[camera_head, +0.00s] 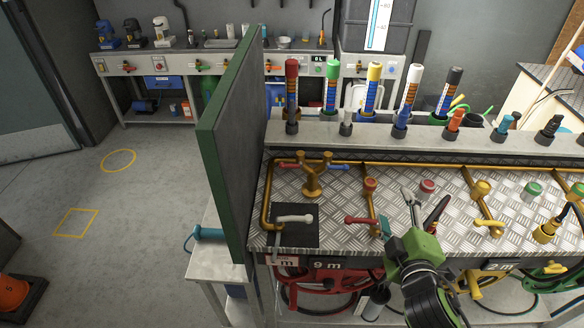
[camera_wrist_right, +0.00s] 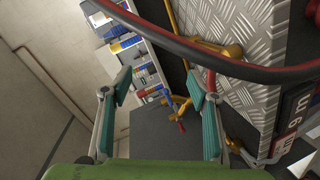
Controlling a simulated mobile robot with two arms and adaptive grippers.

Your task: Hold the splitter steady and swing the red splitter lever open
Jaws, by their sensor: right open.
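The brass Y-shaped splitter (camera_head: 313,178) stands upright on the tread-plate bench top at the left end. Its red lever (camera_head: 290,166) points left and its blue lever (camera_head: 338,167) points right. My right gripper (camera_head: 398,208) is open and empty, over the front of the bench, right of and nearer than the splitter, not touching it. In the right wrist view the splitter (camera_wrist_right: 166,97) shows small and beyond the gap between my teal-padded fingers (camera_wrist_right: 160,88). My left gripper is not in view.
A tall green-edged panel (camera_head: 225,140) stands left of the bench. A grey-handled valve (camera_head: 294,219) and a red-handled valve (camera_head: 362,220) lie near the front edge. Colour-banded tubes (camera_head: 331,88) stand along the back shelf. A dark red-edged hose crosses the wrist view (camera_wrist_right: 200,62).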

